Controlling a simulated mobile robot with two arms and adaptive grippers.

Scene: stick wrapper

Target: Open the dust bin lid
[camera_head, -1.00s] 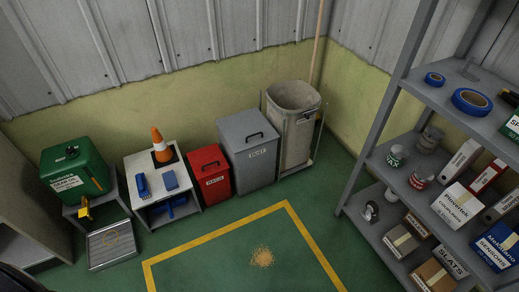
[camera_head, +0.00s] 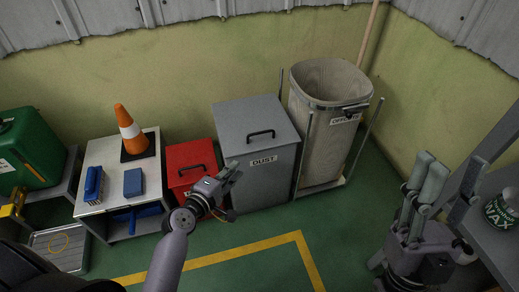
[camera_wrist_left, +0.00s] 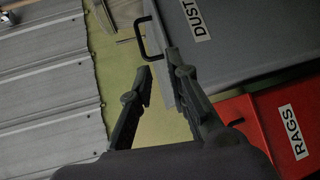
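The dust bin (camera_head: 268,185) is a grey box labelled DUST, with its grey lid (camera_head: 235,120) shut. A black handle (camera_head: 262,133) stands on the lid. It also shows in the left wrist view (camera_wrist_left: 137,36), close beyond the fingertips. My left gripper (camera_head: 232,168) is in front of the bin's left side in the head view. In the left wrist view its fingers (camera_wrist_left: 160,60) are apart with nothing between them; I cannot tell whether they touch the handle. My right gripper (camera_head: 448,165) is raised at the right, fingers spread and empty.
A red RAGS bin (camera_head: 188,160) stands left of the dust bin. A tall bin (camera_head: 325,145) in a metal frame stands to its right. A white table (camera_head: 95,155) holds an orange cone (camera_head: 129,130). Shelving (camera_head: 495,185) is near my right gripper. Floor in front is clear.

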